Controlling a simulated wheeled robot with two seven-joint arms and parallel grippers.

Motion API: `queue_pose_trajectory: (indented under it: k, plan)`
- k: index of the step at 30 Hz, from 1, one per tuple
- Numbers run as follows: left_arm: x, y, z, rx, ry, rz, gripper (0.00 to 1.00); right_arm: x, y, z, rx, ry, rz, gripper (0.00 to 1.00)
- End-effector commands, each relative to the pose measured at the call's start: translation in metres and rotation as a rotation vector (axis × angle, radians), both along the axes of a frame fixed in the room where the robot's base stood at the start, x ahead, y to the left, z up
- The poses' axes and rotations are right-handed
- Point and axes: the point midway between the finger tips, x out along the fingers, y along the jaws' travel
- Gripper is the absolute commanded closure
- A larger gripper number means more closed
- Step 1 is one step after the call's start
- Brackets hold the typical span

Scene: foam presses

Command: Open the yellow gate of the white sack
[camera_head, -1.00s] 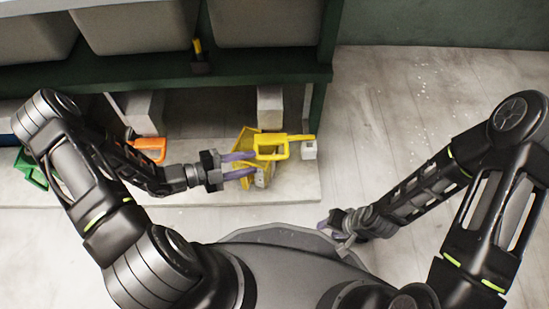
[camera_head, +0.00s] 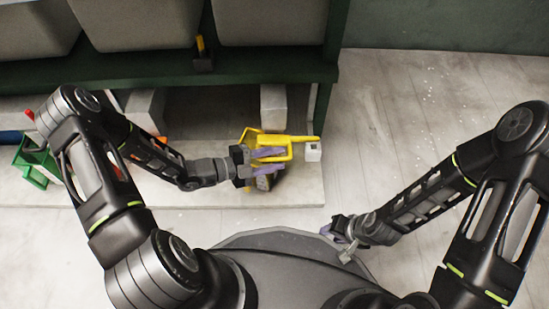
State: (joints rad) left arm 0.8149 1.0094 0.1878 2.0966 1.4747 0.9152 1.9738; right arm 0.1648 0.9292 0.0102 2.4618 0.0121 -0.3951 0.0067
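The yellow gate (camera_head: 290,139) is a yellow frame with a bar reaching right, low in front of the dark green shelf. My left gripper (camera_head: 272,161) is at the frame, its two purple fingers apart. The upper finger overlaps the frame's lower part; I cannot tell whether they touch. Nothing clearly shows gripped between the fingers. A small white block (camera_head: 313,152) sits at the bar's right end. I cannot make out a white sack for certain. My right gripper (camera_head: 335,228) is low at centre right, away from the gate, and its fingers are too small to judge.
The dark green shelf (camera_head: 270,66) with grey bins (camera_head: 270,22) overhangs the gate. A green frame (camera_head: 35,165) stands at the far left, and an orange part is mostly hidden by my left arm. A pale post (camera_head: 273,105) stands behind the gate. The floor at right is clear.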

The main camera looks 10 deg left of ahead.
Motion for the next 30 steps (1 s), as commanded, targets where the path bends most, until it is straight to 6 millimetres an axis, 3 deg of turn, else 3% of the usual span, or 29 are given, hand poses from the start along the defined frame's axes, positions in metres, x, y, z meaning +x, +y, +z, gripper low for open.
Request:
queue_pose_trajectory:
  k: [14, 30]
  plan:
    - [-0.0001, 0.0006, 0.0, 0.001, 0.0, 0.001, 0.99, -0.0004, 0.0001, 0.0, 0.0, 0.001, 0.0, 0.64]
    - [-0.0002, 0.0008, -0.0003, 0.001, 0.0, 0.001, 1.0, -0.0004, 0.0001, -0.0001, 0.0, 0.001, 0.0, 0.64]
